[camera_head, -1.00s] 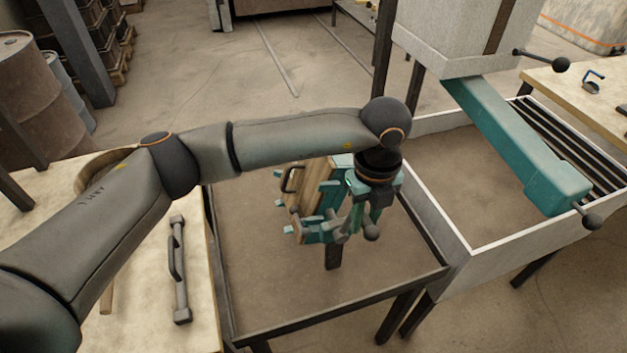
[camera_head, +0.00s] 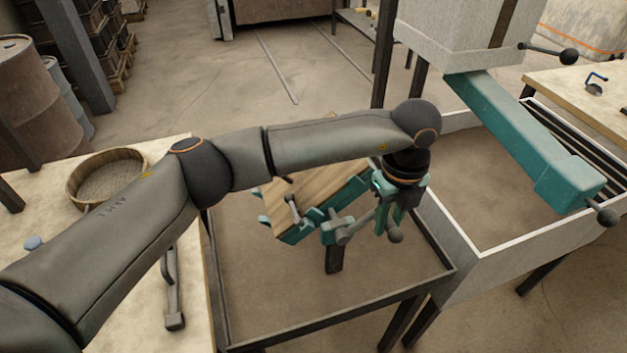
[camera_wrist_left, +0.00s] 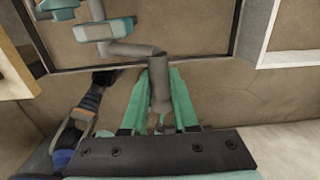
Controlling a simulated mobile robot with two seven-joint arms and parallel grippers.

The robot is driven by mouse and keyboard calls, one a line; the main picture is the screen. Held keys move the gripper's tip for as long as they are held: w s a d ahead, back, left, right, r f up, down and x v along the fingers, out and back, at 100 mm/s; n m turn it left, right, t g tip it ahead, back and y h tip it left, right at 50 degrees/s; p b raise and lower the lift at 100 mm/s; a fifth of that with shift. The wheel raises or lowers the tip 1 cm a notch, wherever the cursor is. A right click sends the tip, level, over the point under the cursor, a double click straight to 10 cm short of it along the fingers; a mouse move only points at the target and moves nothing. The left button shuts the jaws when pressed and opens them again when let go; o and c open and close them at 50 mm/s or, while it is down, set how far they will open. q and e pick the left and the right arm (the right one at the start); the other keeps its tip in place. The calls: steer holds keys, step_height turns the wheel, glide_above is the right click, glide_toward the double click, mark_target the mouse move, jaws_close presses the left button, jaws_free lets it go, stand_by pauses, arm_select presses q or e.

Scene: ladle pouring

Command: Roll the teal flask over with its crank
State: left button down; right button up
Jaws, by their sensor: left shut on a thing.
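The teal flask (camera_head: 318,192), a teal frame with wooden boards, sits tilted above the dark-rimmed tray (camera_head: 270,325) in the head view. Its grey crank (camera_head: 345,232) sticks out to the right, and part of the crank also shows in the left wrist view (camera_wrist_left: 125,48). My left gripper (camera_head: 390,214) is shut on the crank's handle, whose rounded end (camera_head: 395,236) shows below the fingers. In the left wrist view, the handle (camera_wrist_left: 160,97) lies between the two teal fingers. My arm hides the flask's upper back part. My right gripper is not in view.
A teal trough (camera_head: 525,140) hangs over a pale bin (camera_head: 490,262) on the right. A wooden table (camera_head: 30,275) on the left bears a round basket (camera_head: 105,182) and a dark bar handle (camera_head: 172,290), partly behind my arm. The tray's front floor is clear.

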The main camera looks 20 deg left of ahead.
arm_select(q)
step_height(320, 180, down, 6)
steer(key=w+d+b, duration=0.1)
steer(key=b, duration=0.4)
steer(key=shift+d, duration=0.35)
steer(key=c, duration=1.1)
jaws_free()
steer(key=shift+f, duration=0.1)
steer(key=shift+o, duration=1.4)
steer(key=shift+w+f, duration=0.1)
steer(key=o, duration=0.4)
steer(key=s+r+p, duration=0.1)
steer(key=r, duration=0.1)
steer(key=d+r+p, duration=0.1)
steer(key=r+p, duration=0.1)
steer(key=s+r+p, duration=0.1)
steer(key=r+p, duration=0.1)
steer(key=r, duration=0.1)
steer(key=shift+s+d+r, duration=0.1)
steer(key=shift+s+d, duration=0.2)
steer(key=shift+d, duration=0.05)
